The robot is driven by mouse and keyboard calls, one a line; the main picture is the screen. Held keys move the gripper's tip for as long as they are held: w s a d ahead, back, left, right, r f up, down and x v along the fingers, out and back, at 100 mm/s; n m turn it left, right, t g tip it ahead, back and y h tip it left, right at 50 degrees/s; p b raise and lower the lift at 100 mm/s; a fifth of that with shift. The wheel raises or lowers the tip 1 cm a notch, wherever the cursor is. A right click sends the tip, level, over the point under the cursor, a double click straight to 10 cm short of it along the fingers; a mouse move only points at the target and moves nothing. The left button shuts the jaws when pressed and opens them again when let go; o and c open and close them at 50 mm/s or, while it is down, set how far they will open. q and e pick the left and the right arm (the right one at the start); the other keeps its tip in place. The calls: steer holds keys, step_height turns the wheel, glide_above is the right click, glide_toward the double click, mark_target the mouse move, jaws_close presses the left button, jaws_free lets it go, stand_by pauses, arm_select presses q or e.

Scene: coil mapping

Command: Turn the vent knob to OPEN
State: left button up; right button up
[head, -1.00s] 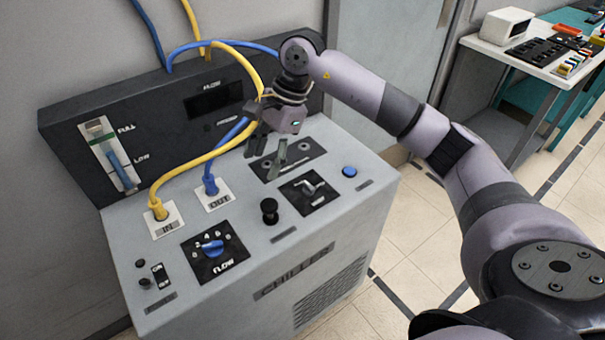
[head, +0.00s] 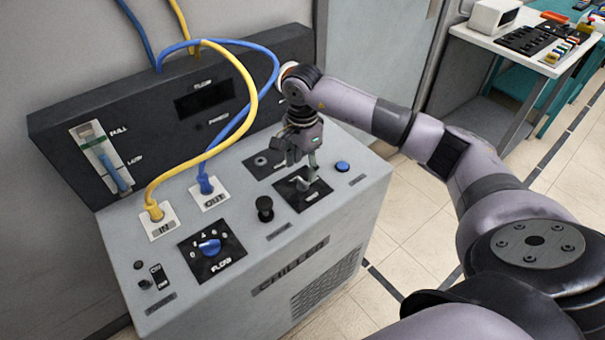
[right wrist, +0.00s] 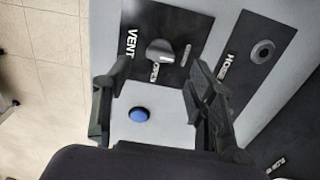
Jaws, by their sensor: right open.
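The vent knob (right wrist: 160,50) is a grey round knob on a black plate lettered VENT (right wrist: 131,45). In the right wrist view the word OPEN (right wrist: 155,72) is just below it, and a small second label (right wrist: 186,55) is to its right. The knob's pale mark looks to point right and slightly down. In the head view the knob's black plate (head: 303,199) lies under my right gripper (head: 299,172), which partly covers the knob. My right gripper (right wrist: 160,62) is open, its fingers spread on either side of the knob, apart from it. My left gripper is not in view.
A blue button (head: 343,166) is right of the vent plate, and a black knob (head: 265,208) is left of it. Yellow (head: 248,80) and blue (head: 275,75) hoses arch behind. A blue FLOW knob (head: 209,247) is at the front left.

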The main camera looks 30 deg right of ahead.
mark_target(303, 181)
steer(key=shift+f+p, duration=0.3)
steer(key=shift+f, duration=2.1)
steer(key=c, duration=1.1)
steer(key=shift+c, duration=0.2)
